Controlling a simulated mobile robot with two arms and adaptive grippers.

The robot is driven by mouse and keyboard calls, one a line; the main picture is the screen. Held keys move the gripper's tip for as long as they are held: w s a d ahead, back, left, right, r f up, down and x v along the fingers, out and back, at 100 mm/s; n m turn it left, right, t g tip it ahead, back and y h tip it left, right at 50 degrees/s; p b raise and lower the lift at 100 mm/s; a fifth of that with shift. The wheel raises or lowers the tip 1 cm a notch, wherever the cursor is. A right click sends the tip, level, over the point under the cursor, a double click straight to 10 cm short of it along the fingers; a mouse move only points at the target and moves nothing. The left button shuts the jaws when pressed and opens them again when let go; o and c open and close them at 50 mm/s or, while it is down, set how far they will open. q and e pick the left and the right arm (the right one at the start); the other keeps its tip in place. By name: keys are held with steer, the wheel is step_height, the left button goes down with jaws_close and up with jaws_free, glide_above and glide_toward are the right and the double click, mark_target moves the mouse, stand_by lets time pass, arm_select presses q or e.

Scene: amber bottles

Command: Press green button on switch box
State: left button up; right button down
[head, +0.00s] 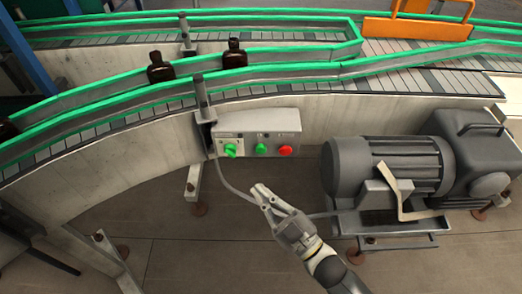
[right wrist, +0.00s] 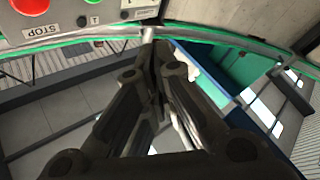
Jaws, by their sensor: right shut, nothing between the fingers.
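The switch box (head: 258,127) is a pale grey box on the side wall of the conveyor. On its face are a green switch knob (head: 230,150) at left, a green button (head: 262,149) in the middle and a red button (head: 285,151) at right. My right gripper (head: 261,192) is shut and empty, below the box and apart from it. In the right wrist view the shut fingers (right wrist: 155,62) point up, and part of the box (right wrist: 60,32) with the red button (right wrist: 30,4) and a "STOP" label shows at the top left. My left gripper is not in view.
A grey motor (head: 385,165) stands right of my right gripper. A cable hangs from the box. The conveyor (head: 290,82) with green rails runs above and carries dark bottles (head: 160,68). An orange guard (head: 417,28) is at the back right. The floor (head: 190,255) at lower left is mostly clear.

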mark_target(261, 149)
steer(key=w+b, duration=0.2)
steer(key=w, duration=0.7)
steer(key=shift+b, duration=0.3)
stand_by(1.2)
steer(key=shift+w, duration=0.35)
steer(key=shift+w, duration=0.45)
stand_by(0.5)
steer(key=shift+s, duration=0.15)
stand_by(0.3)
steer(key=shift+s, duration=0.75)
